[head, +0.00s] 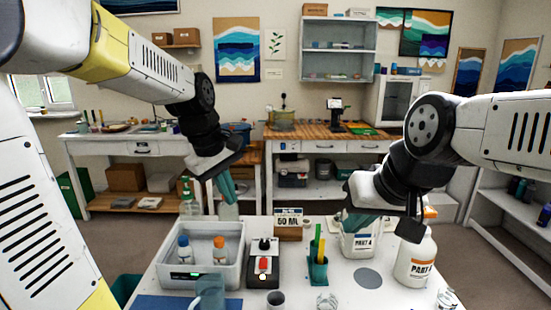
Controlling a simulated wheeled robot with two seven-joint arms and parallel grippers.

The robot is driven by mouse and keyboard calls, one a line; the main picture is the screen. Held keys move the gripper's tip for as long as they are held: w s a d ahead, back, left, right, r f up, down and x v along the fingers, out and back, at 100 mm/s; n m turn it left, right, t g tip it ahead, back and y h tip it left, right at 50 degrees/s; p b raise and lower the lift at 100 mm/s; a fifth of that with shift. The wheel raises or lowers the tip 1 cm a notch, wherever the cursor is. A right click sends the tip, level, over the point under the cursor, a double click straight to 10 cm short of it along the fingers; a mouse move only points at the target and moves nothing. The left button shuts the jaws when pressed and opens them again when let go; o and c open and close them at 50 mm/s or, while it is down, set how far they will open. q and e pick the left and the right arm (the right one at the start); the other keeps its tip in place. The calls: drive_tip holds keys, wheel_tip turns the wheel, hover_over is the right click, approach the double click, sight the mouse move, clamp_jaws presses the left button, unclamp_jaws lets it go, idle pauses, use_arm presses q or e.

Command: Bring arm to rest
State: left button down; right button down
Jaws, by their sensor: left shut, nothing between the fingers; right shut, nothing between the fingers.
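My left gripper (226,188) hangs in the air above the back left of the white worktable (330,285), fingers pointing down. Its teal fingers are shut and hold nothing. My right gripper (360,221) is over the back right of the table, in front of the upper part of a white container (360,244) with a "PART" label. Its fingers are shut and empty; whether they touch the container I cannot tell. My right forearm comes in from the right edge and my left arm from the upper left.
A grey tray (166,277) with small bottles stands at the left. A black device (263,275), a teal pen cup (318,270) and a "50 ML" sign (289,220) are mid-table. A white bottle (414,262) stands at the right. Small cups line the front.

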use_arm(q)
drive_tip(key=s+a+r+m+t, duration=0.1)
drive_tip(key=s+a+m+t, duration=0.2)
drive_tip(key=s+m, duration=0.6)
drive_tip(key=s, duration=0.5)
drive_tip(key=shift+r, duration=0.35)
